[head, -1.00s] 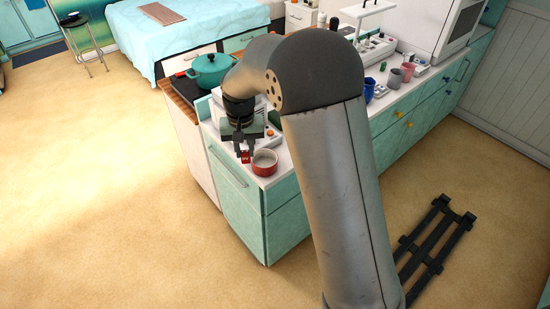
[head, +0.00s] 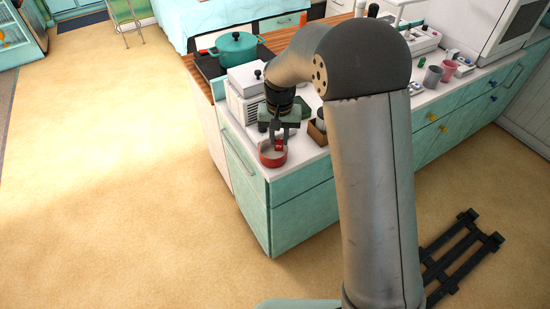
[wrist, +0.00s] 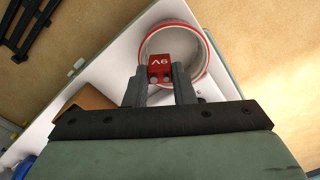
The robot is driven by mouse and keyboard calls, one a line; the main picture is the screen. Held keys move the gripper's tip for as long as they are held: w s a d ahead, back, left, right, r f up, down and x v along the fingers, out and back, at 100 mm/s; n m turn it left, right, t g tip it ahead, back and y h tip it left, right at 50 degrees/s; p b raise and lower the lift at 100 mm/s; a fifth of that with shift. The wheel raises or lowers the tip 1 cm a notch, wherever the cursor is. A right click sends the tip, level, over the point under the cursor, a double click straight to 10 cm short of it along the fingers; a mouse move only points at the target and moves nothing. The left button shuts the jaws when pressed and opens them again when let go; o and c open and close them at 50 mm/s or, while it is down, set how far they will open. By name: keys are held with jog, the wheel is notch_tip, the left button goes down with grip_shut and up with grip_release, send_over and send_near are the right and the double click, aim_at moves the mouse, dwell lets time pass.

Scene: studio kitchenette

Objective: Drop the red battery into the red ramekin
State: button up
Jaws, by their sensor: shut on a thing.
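The red battery (wrist: 159,67), marked 9V, is held between the two fingertips of my gripper (wrist: 159,75). The red ramekin (wrist: 184,42), with a red rim and pale inside, lies behind the battery in the wrist view. The battery overlaps the near left part of its opening there. In the head view the ramekin (head: 272,161) sits near the counter's corner. My gripper (head: 278,142) points down over it, with the fingers at its opening.
A white appliance (head: 243,95) stands behind the ramekin, with a teal pot (head: 237,45) farther back. A brown box (head: 317,132) stands to the right on the counter (head: 302,160). The counter's front edge is close to the ramekin.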

jog(key=shift+f, duration=0.4)
jog(key=o, duration=1)
jog(key=shift+o, duration=0.2)
jog(key=shift+r, duration=0.1)
notch_tip(320, 180, up, 17)
jog(key=b, duration=0.1)
jog(key=shift+r, duration=0.15)
jog(key=s+d+f, duration=0.3)
jog(key=s+d, duration=0.2)
jog(key=s, duration=0.4)
jog(key=s+d+f, duration=0.3)
jog(key=s+d, duration=0.2)
jog(key=s, duration=0.5)
jog(key=s+d+f, duration=0.3)
jog(key=s+d, duration=0.2)
jog(key=s, duration=0.5)
jog(key=shift+d+f, duration=0.15)
jog(key=shift+f, duration=0.25)
